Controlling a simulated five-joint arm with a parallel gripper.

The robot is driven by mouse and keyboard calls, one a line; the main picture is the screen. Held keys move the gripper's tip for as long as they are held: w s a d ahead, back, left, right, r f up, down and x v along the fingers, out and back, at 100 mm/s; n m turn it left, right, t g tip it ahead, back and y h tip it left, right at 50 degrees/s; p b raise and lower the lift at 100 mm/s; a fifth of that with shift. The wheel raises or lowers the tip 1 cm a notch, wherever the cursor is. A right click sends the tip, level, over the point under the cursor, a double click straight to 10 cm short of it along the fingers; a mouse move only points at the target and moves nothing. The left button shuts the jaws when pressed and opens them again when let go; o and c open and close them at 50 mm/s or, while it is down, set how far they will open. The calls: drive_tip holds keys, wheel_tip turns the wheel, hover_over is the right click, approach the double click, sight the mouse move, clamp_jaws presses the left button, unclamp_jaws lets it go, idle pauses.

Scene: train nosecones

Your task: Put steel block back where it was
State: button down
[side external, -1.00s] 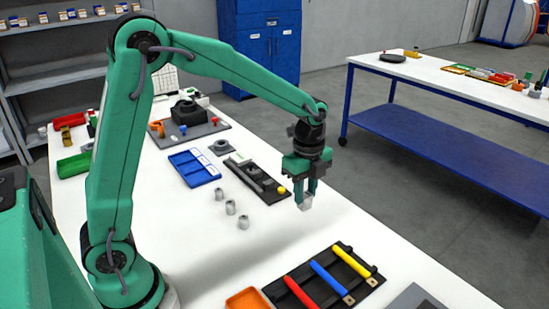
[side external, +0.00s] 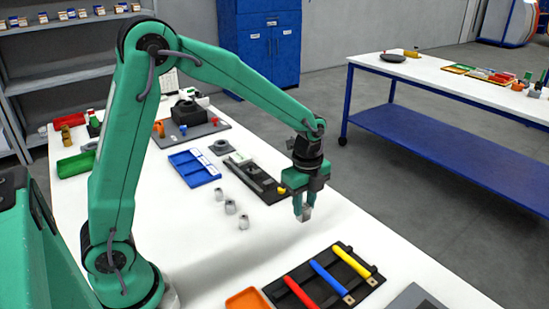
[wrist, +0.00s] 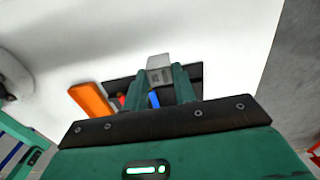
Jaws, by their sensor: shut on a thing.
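The steel block (side external: 304,214) is a small grey block at the tips of my gripper (side external: 303,205). It also shows in the wrist view (wrist: 159,68), between the two green fingers. My gripper is shut on it and points down over the white table, toward its right side. In the side view, the block hangs above the bare table top, behind the black tool tray and right of the black fixture with the yellow knob. How high it is above the table is hard to tell.
The black tray (side external: 343,252) holds red, blue and yellow handled tools. An orange bin (side external: 247,300) is beside it. Several small grey metal parts (side external: 230,207) stand left of my gripper. A black fixture (side external: 266,187) and a blue tray (side external: 194,168) lie farther back. Bare table surrounds the block.

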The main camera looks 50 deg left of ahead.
drive_tip(key=w+a+f, duration=0.1)
drive_tip(key=a, duration=0.1)
drive_tip(key=w+a+f, duration=0.1)
drive_tip(key=a, duration=0.1)
drive_tip(key=w+a+f, duration=0.1)
drive_tip(key=a+f, duration=0.1)
drive_tip(key=shift+w+a+f, duration=0.1)
drive_tip(key=shift+w+a, duration=0.1)
drive_tip(key=shift+f, duration=2)
drive_tip(key=shift+f, duration=0.1)
drive_tip(key=c, duration=1.1)
unclamp_jaws()
wheel_tip(320, 180, up, 12)
drive_tip(key=shift+r, duration=0.1)
